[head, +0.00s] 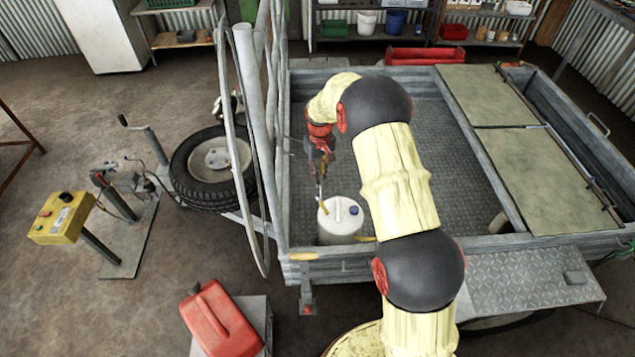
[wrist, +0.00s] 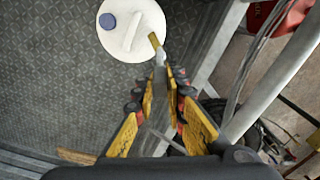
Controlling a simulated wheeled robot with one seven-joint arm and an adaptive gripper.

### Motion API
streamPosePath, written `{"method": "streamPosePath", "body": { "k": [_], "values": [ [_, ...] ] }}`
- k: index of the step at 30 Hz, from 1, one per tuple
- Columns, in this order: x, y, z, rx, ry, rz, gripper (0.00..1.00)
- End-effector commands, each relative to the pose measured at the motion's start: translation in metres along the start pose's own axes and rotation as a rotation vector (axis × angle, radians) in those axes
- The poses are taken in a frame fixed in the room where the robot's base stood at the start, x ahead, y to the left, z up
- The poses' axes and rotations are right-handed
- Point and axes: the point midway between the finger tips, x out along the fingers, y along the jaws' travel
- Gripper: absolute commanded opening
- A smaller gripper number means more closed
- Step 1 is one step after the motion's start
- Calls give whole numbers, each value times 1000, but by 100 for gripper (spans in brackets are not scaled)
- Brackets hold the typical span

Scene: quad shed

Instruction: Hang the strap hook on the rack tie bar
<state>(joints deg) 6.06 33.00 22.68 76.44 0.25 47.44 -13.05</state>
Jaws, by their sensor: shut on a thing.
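My gripper (head: 320,172) is above the trailer bed, just behind the white drum in the head view. In the wrist view my gripper (wrist: 166,78) is shut on the strap hook (wrist: 160,57), a small grey metal piece with a yellow strap end (wrist: 153,40). The yellow strap (head: 322,198) shows over the drum in the head view; the fingers hide part of the hook. The grey tubular rack (head: 247,90) stands upright along the trailer's left side, apart from the hook. I cannot tell which of its tubes is the tie bar.
The white drum (head: 340,222) with a blue cap stands in the trailer bed (head: 465,190). Hatch boards (head: 530,170) cover the trailer's right side. A spare tyre (head: 190,180) and a red can (head: 217,322) are left of the trailer. The bed's middle is clear.

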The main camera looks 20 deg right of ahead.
Motion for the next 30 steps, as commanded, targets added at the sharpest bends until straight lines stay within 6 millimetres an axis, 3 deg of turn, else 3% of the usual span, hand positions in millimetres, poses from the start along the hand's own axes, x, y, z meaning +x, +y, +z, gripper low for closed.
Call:
{"method": "streamPosePath", "body": {
  "k": [11,18,24,30],
  "values": [
    [-14,55,-64,-254,6,-3,0],
    [-26,86,-100,-523,11,-7,0],
    [-39,100,-118,-782,15,-11,0],
    [-46,104,-124,-908,17,-14,0]
  ]
}}
